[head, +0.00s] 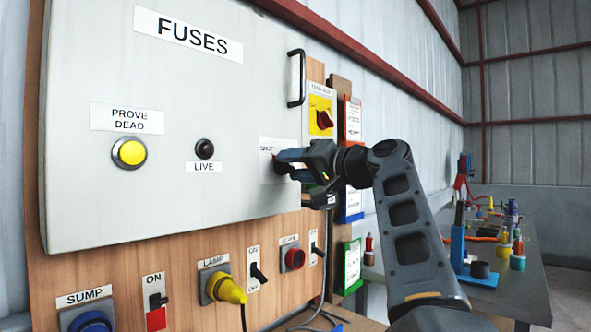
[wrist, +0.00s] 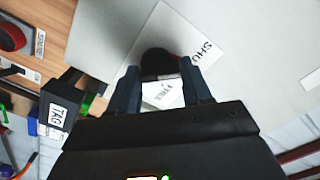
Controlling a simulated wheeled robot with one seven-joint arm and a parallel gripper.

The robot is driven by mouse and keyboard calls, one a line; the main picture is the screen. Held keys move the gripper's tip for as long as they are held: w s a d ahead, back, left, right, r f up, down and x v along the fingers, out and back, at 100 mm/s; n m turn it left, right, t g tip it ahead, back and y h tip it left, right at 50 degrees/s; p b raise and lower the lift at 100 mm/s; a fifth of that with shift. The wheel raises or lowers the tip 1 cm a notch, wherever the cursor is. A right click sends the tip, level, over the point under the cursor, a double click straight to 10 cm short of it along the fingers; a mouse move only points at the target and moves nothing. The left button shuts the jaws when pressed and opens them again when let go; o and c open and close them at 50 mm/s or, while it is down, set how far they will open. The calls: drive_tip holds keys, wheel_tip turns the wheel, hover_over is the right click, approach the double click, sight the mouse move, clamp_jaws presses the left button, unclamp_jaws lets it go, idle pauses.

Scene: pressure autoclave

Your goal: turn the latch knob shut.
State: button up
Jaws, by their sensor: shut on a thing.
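The fuse box door (head: 222,75) is a pale grey panel marked FUSES, standing closed against the wooden board. The latch knob is dark and round, at the door's right side; in the wrist view (wrist: 157,61) it shows between my fingertips. In the head view my fingers mostly hide it. A white label (wrist: 190,40) behind it reads "SHU…", with the rest covered. My gripper (head: 284,163) is shut on the knob, one finger on each side, also seen in the wrist view (wrist: 160,73). I cannot tell the knob's exact angle.
A black door handle (head: 296,78) stands out above my gripper. A red rotary switch on a yellow plate (head: 321,116) is close to my wrist. Below the door are a yellow lamp plug (head: 228,290) and several switches. A cluttered bench (head: 520,285) stands at the right.

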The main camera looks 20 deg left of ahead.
drive_tip(key=shift+f, duration=0.15)
drive_tip(key=o, duration=1.1)
drive_tip(key=shift+c, duration=0.2)
drive_tip(key=b+v, duration=0.1)
drive_tip(key=v, duration=0.6)
drive_tip(key=shift+s+d, duration=0.15)
drive_tip(key=shift+d, duration=0.2)
